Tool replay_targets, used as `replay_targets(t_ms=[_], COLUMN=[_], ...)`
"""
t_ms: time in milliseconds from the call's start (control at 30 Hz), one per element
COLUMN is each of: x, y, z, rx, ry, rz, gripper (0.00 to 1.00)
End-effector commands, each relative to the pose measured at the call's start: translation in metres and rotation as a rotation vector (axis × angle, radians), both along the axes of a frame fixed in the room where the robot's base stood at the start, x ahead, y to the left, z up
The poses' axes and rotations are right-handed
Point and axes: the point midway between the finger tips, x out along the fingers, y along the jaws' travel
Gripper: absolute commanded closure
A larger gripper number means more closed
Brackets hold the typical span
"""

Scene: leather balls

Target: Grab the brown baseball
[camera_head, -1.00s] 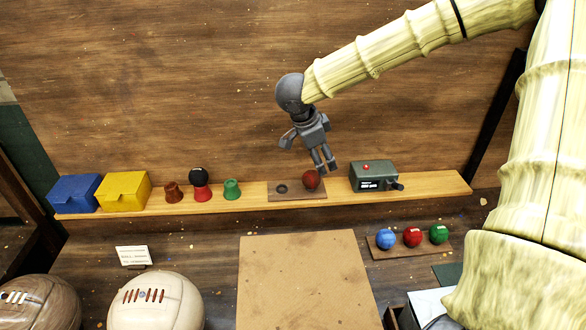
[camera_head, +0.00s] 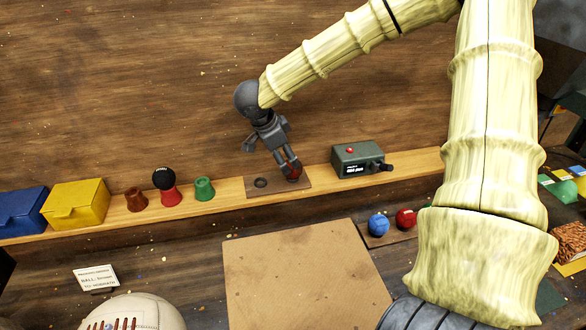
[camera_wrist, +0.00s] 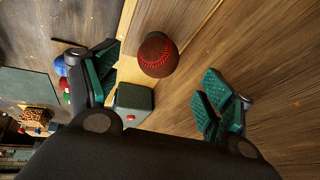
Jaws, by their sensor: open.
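The brown baseball (camera_head: 295,175) is reddish brown and sits at the right end of a small wooden holder (camera_head: 251,190) on the shelf. In the wrist view the baseball (camera_wrist: 158,54) shows red stitching and lies ahead of the gap between the fingers. My gripper (camera_head: 270,158) is just above and beside the ball in the head view, and its fingers partly cover it there. In the wrist view my gripper (camera_wrist: 155,90) is open, with green ridged pads apart and nothing between them. I cannot tell whether a finger touches the ball.
A grey-green box (camera_head: 360,160) with a red button stands right of the holder. Green (camera_head: 204,189), red (camera_head: 171,195) and brown (camera_head: 136,200) cups stand left, a black ball (camera_head: 163,178) on the red one. Yellow (camera_head: 76,207) and blue (camera_head: 22,213) boxes are farther left.

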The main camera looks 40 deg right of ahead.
Motion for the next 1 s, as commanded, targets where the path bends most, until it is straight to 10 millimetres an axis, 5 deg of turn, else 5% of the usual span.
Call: replay_targets(t_ms=[1000], x=[-0.002], y=[-0.040], z=[-0.072], rx=[0.000], ry=[0.000], rz=[-0.002], gripper=[0.19])
